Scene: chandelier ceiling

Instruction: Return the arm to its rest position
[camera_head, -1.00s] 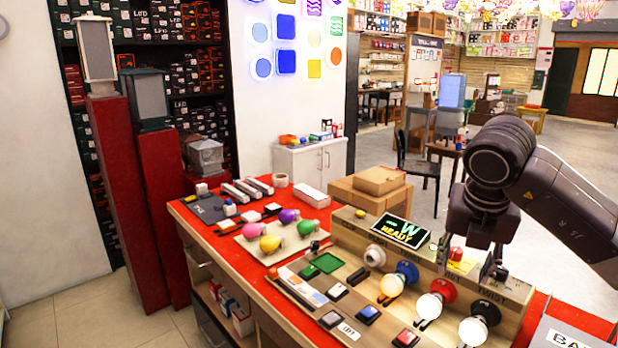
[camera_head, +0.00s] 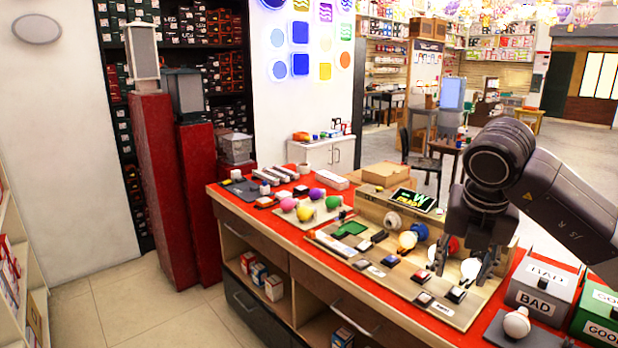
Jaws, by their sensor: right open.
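My right arm (camera_head: 565,200) comes in from the right edge. Its dark gripper (camera_head: 463,268) points down, open, its fingers apart in front of the right end of the bulb test board (camera_head: 448,312). A white bulb (camera_head: 470,268) shows between the fingers; I see no grip on it, and whether they touch cannot be told. My left gripper is not in view.
The red-topped counter (camera_head: 375,290) carries coloured bulbs (camera_head: 317,194), a display (camera_head: 412,199), a BAD box (camera_head: 541,287) and a GOOD box (camera_head: 598,318). A white bulb (camera_head: 516,322) rests before the BAD box. Floor at left is clear.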

